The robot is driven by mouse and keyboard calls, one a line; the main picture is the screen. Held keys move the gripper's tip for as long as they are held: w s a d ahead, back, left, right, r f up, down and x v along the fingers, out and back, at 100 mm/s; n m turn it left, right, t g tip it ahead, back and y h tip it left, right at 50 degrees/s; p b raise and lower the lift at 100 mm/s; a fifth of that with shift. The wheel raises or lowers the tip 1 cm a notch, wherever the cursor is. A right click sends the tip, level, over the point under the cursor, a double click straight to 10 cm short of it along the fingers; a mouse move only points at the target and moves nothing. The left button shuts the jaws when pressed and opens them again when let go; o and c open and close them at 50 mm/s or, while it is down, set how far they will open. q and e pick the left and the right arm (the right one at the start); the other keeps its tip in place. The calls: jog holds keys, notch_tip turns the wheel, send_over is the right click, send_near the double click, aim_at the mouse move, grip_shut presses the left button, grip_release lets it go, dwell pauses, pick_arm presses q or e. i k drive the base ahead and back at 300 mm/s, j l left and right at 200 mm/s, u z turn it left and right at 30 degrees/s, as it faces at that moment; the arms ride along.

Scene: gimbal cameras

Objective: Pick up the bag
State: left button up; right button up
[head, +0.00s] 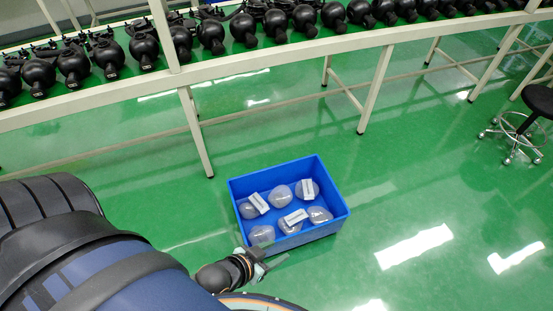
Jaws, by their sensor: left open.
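A blue open crate (336,217) stands on the green floor in the middle of the head view. Several clear bags or domes lie in it, some with white labels; one bag (262,235) is at the crate's near left corner, and another bag (281,196) is at the back middle. My left gripper (273,262) is open and empty, close to the near left corner of the crate and outside its wall in the picture. Whether it touches the crate cannot be told. My right gripper is not in view.
A long pale bench (290,57) with a row of black round units runs across the back, its legs reaching the floor. A black wheeled stool (540,101) stands at the far right. The floor right of the crate is clear.

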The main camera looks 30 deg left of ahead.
aim_at(294, 219)
jog(key=i+u, duration=0.15)
jog(key=u, duration=0.3)
jog(key=i+l+u, duration=0.1)
jog(key=u, duration=0.35)
jog(key=i+l+u, duration=0.15)
jog(key=u, duration=0.3)
